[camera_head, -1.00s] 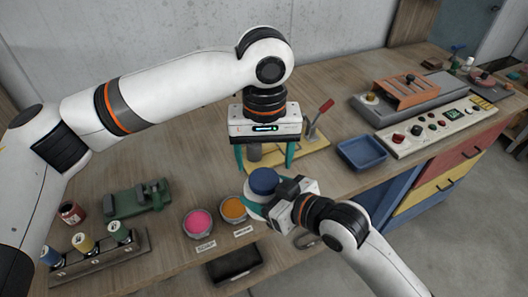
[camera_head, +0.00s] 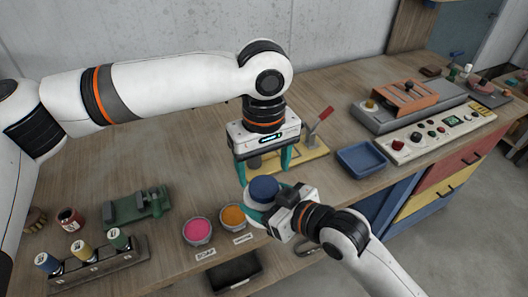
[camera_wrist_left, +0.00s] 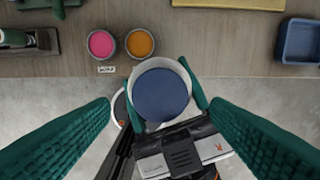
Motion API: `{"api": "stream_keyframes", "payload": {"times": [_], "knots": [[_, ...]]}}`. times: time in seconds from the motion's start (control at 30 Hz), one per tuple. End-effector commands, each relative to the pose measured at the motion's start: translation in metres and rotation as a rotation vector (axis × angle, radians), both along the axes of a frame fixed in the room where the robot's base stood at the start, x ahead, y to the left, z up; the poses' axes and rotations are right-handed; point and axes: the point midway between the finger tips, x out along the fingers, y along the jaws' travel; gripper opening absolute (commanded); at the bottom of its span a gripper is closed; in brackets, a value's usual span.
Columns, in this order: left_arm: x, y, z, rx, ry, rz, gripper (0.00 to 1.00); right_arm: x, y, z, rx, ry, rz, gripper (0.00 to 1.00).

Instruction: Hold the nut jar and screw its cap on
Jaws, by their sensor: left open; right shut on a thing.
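The white nut jar (camera_wrist_left: 183,73) with the round blue cap (camera_head: 265,188) on its top is near the table's front edge. My right gripper (camera_head: 267,207) is shut on the jar from the right; its teal fingers lie along the jar's sides in the left wrist view. My left gripper (camera_head: 264,168) points down just above the cap, open. In the left wrist view its two teal fingers stand wide apart on either side of the cap (camera_wrist_left: 161,95), with gaps to it. Whether the cap is threaded on cannot be told.
Pink (camera_head: 198,230) and orange (camera_head: 232,216) bowls stand left of the jar. A blue tray (camera_head: 361,158) and a yellow board with a red lever (camera_head: 321,117) are behind it. A bottle rack (camera_head: 95,262) and green device (camera_head: 137,204) are at left. A dark tray (camera_head: 233,270) is in front.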

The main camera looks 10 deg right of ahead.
Motion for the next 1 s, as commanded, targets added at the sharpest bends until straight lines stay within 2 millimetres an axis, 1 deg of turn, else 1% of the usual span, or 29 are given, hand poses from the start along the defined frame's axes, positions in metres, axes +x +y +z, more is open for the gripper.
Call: {"api": "stream_keyframes", "payload": {"times": [0.03,0.1,0.3,0.43,0.67,0.7,0.77,0.93,0.97,1.0], "knots": [[0.000,0.000,-0.009,0.002,0.002,0.000,0.71,0.000,0.000,0.001,0.002,-0.002,0.000,0.06],[-0.001,0.000,-0.020,0.001,0.003,-0.001,0.71,0.000,0.000,0.001,0.002,-0.002,0.000,0.06],[0.000,0.000,-0.040,0.001,0.000,0.000,0.71,0.000,0.000,0.001,0.002,-0.002,0.000,0.06],[0.000,0.000,-0.045,0.000,0.001,-0.001,0.71,0.000,0.000,0.001,0.002,-0.002,0.000,0.06],[0.000,0.000,-0.045,0.000,0.000,-0.001,0.71,0.000,0.000,0.001,0.002,-0.002,0.000,0.06],[0.000,0.000,-0.045,0.000,0.000,-0.001,0.68,0.000,0.000,0.001,0.002,-0.002,0.000,0.06],[0.000,0.000,-0.045,0.000,0.000,-0.001,0.58,0.000,0.000,0.001,0.002,-0.002,0.000,0.06],[0.000,0.000,-0.045,0.000,0.000,-0.001,0.30,0.000,0.000,0.001,0.001,-0.002,0.000,0.06],[0.000,0.000,-0.045,0.000,0.000,-0.001,0.26,0.000,0.000,0.001,0.001,-0.002,0.000,0.06],[0.000,0.000,-0.045,0.000,0.000,-0.001,0.26,0.000,0.000,0.001,0.001,-0.002,0.000,0.06]]}}
